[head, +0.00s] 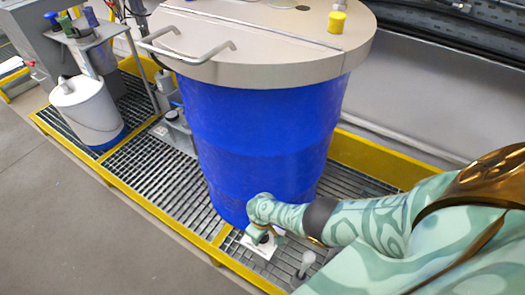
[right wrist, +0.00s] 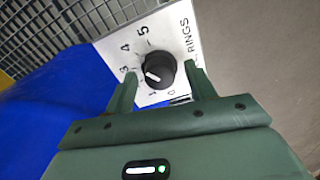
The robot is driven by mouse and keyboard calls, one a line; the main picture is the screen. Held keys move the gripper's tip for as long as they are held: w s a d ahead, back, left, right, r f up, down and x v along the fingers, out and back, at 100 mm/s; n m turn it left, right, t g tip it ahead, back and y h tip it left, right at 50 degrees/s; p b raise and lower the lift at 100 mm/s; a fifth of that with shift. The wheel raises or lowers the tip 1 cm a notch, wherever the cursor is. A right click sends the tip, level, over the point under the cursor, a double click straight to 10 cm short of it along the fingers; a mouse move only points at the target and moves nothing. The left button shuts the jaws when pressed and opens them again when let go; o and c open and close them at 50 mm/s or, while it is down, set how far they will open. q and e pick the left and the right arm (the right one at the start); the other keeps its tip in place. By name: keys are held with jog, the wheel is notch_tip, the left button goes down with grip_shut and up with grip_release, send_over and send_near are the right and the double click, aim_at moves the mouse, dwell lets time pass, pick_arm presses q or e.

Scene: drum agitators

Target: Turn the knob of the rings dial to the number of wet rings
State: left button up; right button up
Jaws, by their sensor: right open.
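The rings dial is a white plate (right wrist: 150,44) printed RINGS, with the numbers 3, 4 and 5 readable and lower ones partly hidden by my fingers. Its round black knob (right wrist: 159,72) has a white mark on its left side, roughly toward the 3; I cannot tell the exact setting. My right gripper (right wrist: 160,80) is open, with one finger on each side of the knob and gaps between. In the head view the plate (head: 262,247) lies at the foot of the blue drum, partly covered by my right gripper (head: 262,236). I make out no wet rings. My left gripper is out of view.
The large blue drum (head: 260,130) with its beige lid (head: 250,50) stands on a yellow-edged grating (head: 150,175). A grey lever (head: 305,263) stands right of the dial. A white pail (head: 88,112) is at left. Open floor (head: 80,230) lies in front.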

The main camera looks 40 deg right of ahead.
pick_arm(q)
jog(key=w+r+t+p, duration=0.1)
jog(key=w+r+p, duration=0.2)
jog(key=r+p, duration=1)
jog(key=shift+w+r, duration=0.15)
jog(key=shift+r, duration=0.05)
